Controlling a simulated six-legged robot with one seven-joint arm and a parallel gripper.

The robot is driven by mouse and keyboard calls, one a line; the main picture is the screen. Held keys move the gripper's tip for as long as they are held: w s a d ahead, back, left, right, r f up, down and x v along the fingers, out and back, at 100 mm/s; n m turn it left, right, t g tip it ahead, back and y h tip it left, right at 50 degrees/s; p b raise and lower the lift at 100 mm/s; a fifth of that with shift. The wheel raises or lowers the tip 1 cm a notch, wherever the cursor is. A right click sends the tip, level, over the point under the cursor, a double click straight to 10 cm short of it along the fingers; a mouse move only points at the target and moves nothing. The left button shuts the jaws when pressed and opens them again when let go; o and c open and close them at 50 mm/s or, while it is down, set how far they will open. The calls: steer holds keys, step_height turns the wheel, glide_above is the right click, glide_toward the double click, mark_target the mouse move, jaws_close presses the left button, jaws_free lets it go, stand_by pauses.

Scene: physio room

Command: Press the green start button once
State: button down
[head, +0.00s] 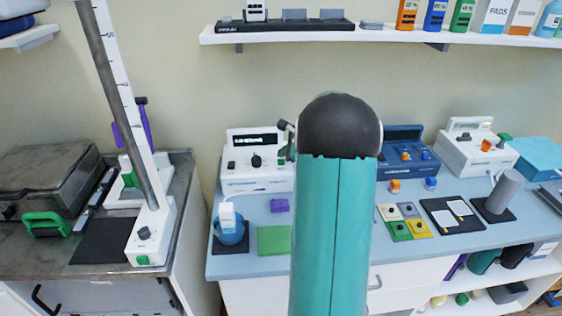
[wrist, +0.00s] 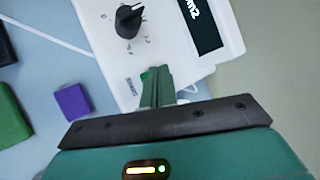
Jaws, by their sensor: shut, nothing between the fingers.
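The white device with a dark display and black knob (head: 256,160) stands at the back of the blue worktop, left of my arm in the head view. The wrist view shows its white front panel (wrist: 185,45) close up. A sliver of the green start button (wrist: 146,76) shows at my fingertips, beside small dark lettering. My gripper (wrist: 157,76) is shut and empty, its tips over or against the button. I cannot tell whether they touch it or whether it is pressed in. The head view hides most of my gripper behind my arm.
A purple block (wrist: 72,102) and a green pad (head: 274,240) lie in front of the device. A blue cup-like item (head: 229,230) stands to the left. A blue device (head: 408,152) stands right of my arm. A shelf (head: 390,36) runs above.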

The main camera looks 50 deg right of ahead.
mark_target(284, 162)
steer(key=shift+f, duration=0.35)
steer(key=shift+f, duration=0.5)
stand_by(0.6)
steer(key=shift+r, duration=0.95)
steer(key=shift+r, duration=2.5)
